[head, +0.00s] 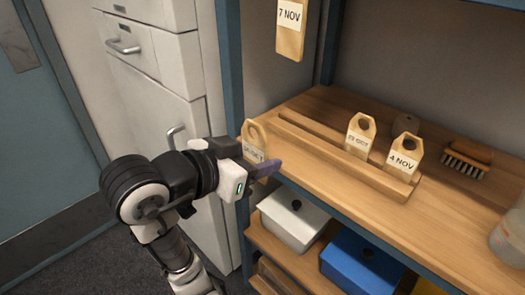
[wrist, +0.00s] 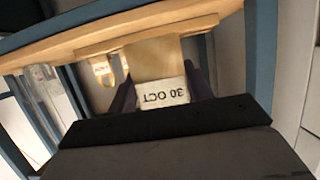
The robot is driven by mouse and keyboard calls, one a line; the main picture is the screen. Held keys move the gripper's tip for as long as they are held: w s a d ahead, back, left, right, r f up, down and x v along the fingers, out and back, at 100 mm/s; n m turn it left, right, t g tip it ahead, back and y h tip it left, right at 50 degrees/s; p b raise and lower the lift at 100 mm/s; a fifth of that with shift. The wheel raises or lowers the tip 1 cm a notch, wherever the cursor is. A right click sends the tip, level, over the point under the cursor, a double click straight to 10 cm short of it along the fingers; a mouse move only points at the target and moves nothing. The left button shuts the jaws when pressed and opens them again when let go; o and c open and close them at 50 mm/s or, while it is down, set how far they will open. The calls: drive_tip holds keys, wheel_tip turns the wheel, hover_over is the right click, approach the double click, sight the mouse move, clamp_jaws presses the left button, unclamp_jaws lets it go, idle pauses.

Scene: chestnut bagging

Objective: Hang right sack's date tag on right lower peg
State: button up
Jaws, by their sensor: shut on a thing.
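My gripper (head: 262,168) is shut on a wooden date tag (head: 255,133) with a round hole at its top, at the left end of the shelf. In the wrist view the held tag (wrist: 158,60) stands between the dark fingers, and its white label reads "30 OCT" upside down. Two more wooden tags stand in a slotted rack (head: 325,150): one with small, unclear print (head: 360,136) and one reading "4 NOV" (head: 404,156). A "7 NOV" tag (head: 290,40) hangs at the top of the head view. No sack or peg can be made out.
A brush (head: 467,157) and part of a clear jar (head: 508,238) are on the wooden shelf (head: 450,205). A white box (head: 292,222) and a blue box (head: 360,266) sit below. A blue post (head: 230,65) rises beside my gripper, with a white cabinet (head: 150,80) to the left.

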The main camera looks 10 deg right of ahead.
drive_tip(key=shift+s+a+b, duration=0.3)
drive_tip(key=shift+s+a, duration=0.35)
drive_tip(key=shift+a, duration=0.15)
drive_tip(key=shift+s+a+b, duration=0.25)
drive_tip(key=shift+s+a, duration=0.35)
drive_tip(key=shift+a, duration=0.2)
